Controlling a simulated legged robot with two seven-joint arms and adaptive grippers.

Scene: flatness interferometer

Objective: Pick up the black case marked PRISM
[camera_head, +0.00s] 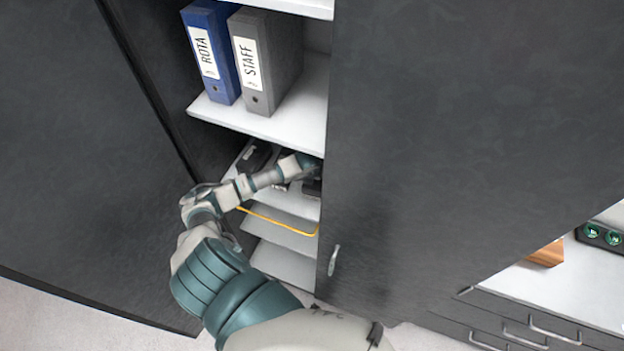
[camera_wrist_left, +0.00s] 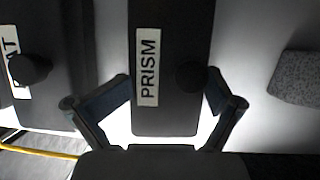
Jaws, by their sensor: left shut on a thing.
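The black case marked PRISM (camera_wrist_left: 170,35) stands out in the left wrist view, with a white label and a round dark knob on its near face. My left gripper (camera_wrist_left: 168,100) has one finger on each side of the case and is shut on it. In the head view my left arm reaches into the cabinet, and its hand (camera_head: 307,167) is among dark cases on the middle shelf. I cannot tell there which one is PRISM. My right gripper is not in view.
Another black case (camera_wrist_left: 55,60), its label ending in AT, is left of PRISM; a grey speckled block (camera_wrist_left: 298,78) is right. Blue ROTA (camera_head: 212,50) and grey STAFF (camera_head: 265,60) binders stand on the shelf above. A dark cabinet panel with a handle (camera_head: 333,260) borders the opening's right.

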